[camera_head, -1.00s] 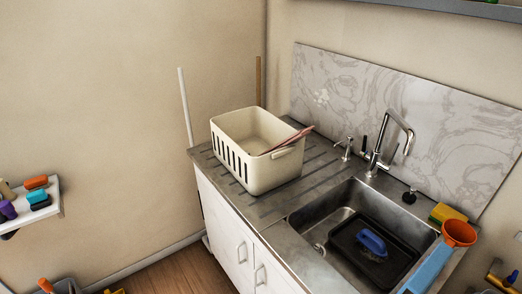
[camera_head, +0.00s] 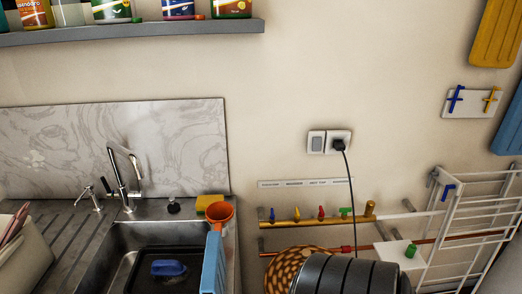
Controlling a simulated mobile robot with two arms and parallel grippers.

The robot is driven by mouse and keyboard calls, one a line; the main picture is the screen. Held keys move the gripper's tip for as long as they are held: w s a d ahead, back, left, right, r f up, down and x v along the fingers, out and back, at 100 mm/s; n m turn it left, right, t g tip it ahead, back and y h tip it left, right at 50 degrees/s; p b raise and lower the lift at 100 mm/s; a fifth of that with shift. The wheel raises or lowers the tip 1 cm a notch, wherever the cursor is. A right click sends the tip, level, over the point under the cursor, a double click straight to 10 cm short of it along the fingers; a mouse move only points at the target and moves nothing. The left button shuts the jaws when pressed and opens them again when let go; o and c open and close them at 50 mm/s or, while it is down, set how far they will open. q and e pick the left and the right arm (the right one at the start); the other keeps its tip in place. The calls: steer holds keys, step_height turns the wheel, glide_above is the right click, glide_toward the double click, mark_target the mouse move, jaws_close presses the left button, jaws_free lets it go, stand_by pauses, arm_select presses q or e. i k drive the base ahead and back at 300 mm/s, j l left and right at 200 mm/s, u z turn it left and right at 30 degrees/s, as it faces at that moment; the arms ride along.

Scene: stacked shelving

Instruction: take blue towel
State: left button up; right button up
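A darker blue object (camera_head: 168,268) lies in the black tray (camera_head: 140,284) inside the sink and looks more like a brush or sponge. A blue flat panel (camera_head: 512,125) hangs on the wall at the right edge, partly cut off. Neither of my grippers is in view.
A metal tap (camera_head: 126,180) stands behind the sink. A dark banded rounded shape (camera_head: 350,275) fills the bottom centre. A grey shelf (camera_head: 150,33) with cans is above.

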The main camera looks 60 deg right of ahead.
mark_target(214, 276)
steer(key=l+z, duration=0.1)
steer(key=z, duration=1.4)
steer(key=i+j, duration=0.05)
